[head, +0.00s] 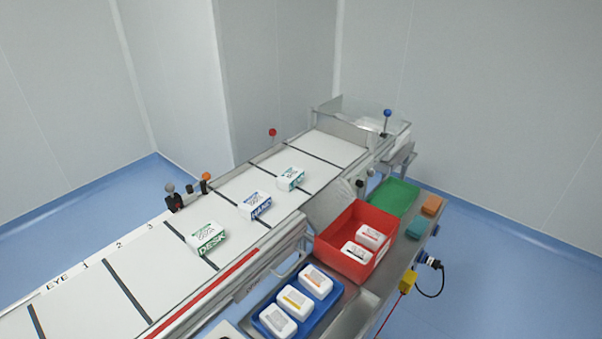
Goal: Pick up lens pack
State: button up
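Several white packs lie on the conveyor belt (120,262). The nearest has green lettering reading DESK (206,237). The middle pack has blue lettering that looks like HAND (255,205). The farthest pack (291,179) has teal lettering too small to read. I cannot tell from the labels which one is the lens pack. The packs lie apart, separated by dark lines across the belt. My gripper is not in view.
A blue tray (332,304) holds several white packs. A red bin (336,261) holds two more. Behind it are a green tray (393,196), a teal block (418,228) and an orange block (432,205). Knobbed levers (174,200) stand on the belt's far edge.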

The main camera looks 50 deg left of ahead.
aim_at(287, 181)
jog(key=i, duration=2.75)
jog(key=u, duration=2.35)
